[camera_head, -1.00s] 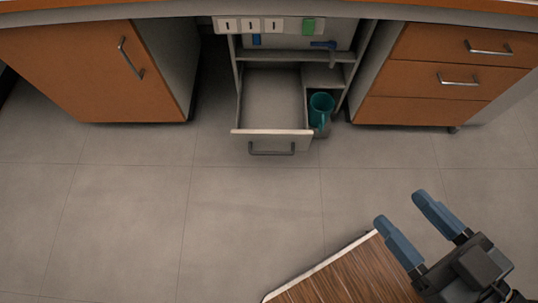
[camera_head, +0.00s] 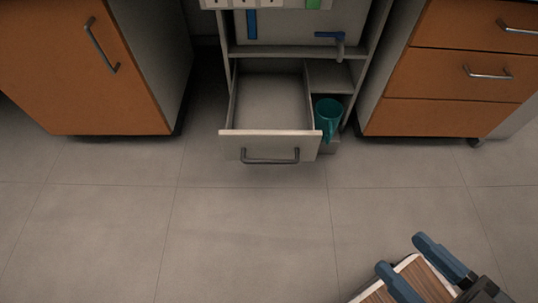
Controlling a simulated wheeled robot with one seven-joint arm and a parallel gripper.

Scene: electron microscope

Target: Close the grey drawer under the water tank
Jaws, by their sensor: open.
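The grey drawer (camera_head: 269,146) is pulled out toward me, low in a grey cabinet at the centre of the head view. Its inside looks empty, and a dark bar handle (camera_head: 270,157) is on its front. Above it is a shelf space with a blue tap (camera_head: 331,38); the water tank itself cannot be made out clearly.
An orange-door cabinet (camera_head: 85,70) is on the left and an orange drawer unit (camera_head: 460,75) on the right. A wooden-topped board (camera_head: 411,280) shows at the bottom right. The tiled floor before the drawer is clear.

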